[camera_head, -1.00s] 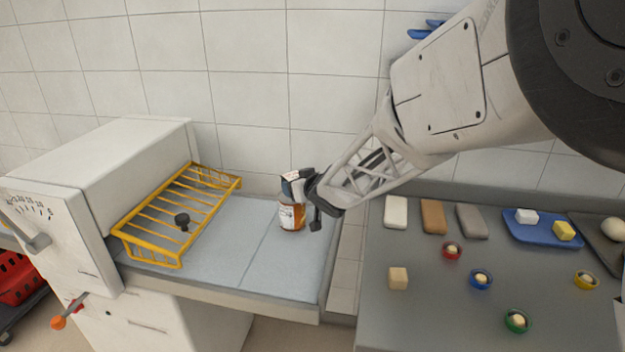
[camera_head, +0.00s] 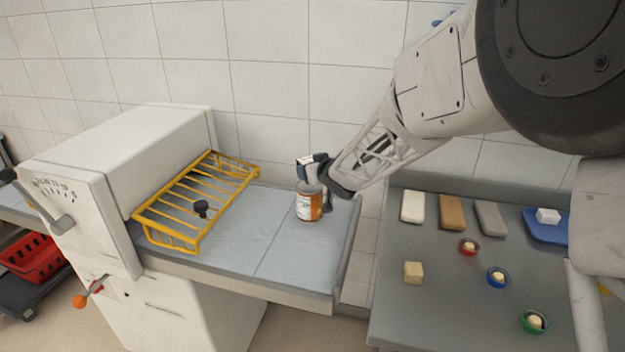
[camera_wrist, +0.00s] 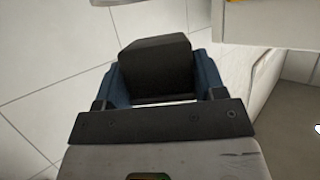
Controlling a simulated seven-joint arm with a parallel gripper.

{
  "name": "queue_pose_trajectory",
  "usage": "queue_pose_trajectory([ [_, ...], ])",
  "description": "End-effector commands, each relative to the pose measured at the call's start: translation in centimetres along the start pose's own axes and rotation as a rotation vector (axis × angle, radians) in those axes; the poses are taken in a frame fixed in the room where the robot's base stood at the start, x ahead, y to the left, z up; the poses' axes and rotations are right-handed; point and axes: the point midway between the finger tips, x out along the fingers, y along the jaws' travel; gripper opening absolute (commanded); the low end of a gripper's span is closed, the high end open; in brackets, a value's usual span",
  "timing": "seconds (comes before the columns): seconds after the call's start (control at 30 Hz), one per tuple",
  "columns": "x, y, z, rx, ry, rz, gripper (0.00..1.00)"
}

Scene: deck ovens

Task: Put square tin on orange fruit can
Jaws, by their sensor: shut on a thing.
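The orange fruit can (camera_head: 309,208), with an orange and white label, stands upright on the grey slab near its back right. The tin is largely hidden by the dark fingers. I cannot tell whether its underside touches the can's top. In the wrist view a dark block (camera_wrist: 155,65) sits between the blue-edged fingers; the can is not seen there.
A grey table (camera_head: 440,300) at the right holds several blocks and small coloured bowls. The slab's front is clear.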

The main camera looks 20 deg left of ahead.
Motion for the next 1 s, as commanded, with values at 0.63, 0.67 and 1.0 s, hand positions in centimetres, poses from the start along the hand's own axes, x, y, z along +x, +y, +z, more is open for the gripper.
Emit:
queue_pose_trajectory([
  [0.63, 1.1, 0.0, 3.0, 0.001, -0.002, 0.0, 0.34],
  [0.67, 1.1, 0.0, 3.1, 0.001, -0.002, 0.0, 0.34],
  [1.0, 1.2, 0.0, 3.2, 0.001, -0.002, 0.0, 0.89],
])
